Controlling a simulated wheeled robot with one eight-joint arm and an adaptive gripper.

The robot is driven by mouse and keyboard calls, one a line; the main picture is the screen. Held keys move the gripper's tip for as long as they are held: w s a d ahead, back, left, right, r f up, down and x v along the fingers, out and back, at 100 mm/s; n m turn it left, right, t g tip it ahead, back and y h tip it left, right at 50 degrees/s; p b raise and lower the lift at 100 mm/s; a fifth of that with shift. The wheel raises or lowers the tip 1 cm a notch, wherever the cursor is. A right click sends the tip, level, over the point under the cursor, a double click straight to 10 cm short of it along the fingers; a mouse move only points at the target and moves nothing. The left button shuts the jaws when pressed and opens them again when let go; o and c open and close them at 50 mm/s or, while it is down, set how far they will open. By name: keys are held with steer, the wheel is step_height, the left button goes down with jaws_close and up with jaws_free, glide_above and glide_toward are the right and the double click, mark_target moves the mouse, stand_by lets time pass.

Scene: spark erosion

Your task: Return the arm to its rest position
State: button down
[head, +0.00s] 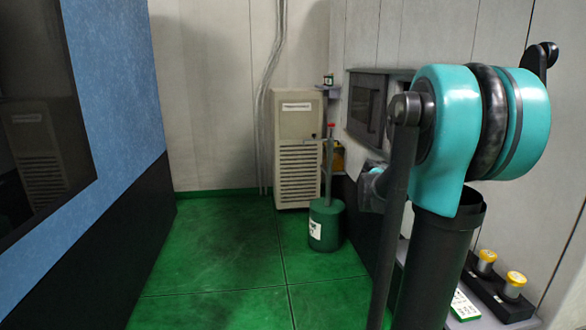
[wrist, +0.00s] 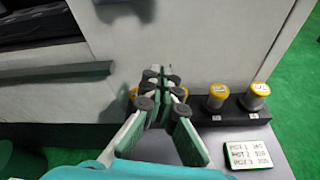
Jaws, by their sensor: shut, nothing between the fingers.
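My gripper (wrist: 160,78) shows in the wrist view with its fingertips together and nothing between them. It is in front of a pale grey panel, above a grey shelf. My teal and black arm (head: 455,130) stands large at the right of the head view. It is bent, and the gripper cannot be made out there.
A black rack (wrist: 234,117) with yellow-capped cylinders (wrist: 216,94) is beside and partly behind the fingers. A printed card (wrist: 248,155) lies in front. A green canister (head: 325,228) and beige cabinet (head: 298,150) stand farther back. The green floor (head: 215,250) is clear.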

steer(key=s+a+f+m+y, duration=0.4)
steer(key=a+f, duration=0.4)
steer(key=a, duration=0.2)
steer(key=s+a+f+m+t+y, duration=0.1)
steer(key=s+a+f+m+y, duration=0.4)
steer(key=a+f, duration=0.4)
steer(key=s+a+f+m+t+y, duration=0.1)
steer(key=s+a+f+m+y, duration=0.4)
steer(key=a, duration=0.6)
step_height(320, 180, down, 4)
steer(key=s+m, duration=0.2)
steer(key=s, duration=0.1)
steer(key=shift+a+r, duration=0.25)
steer(key=shift+a, duration=0.15)
steer(key=c, duration=2.2)
jaws_free()
steer(key=shift+w, duration=0.1)
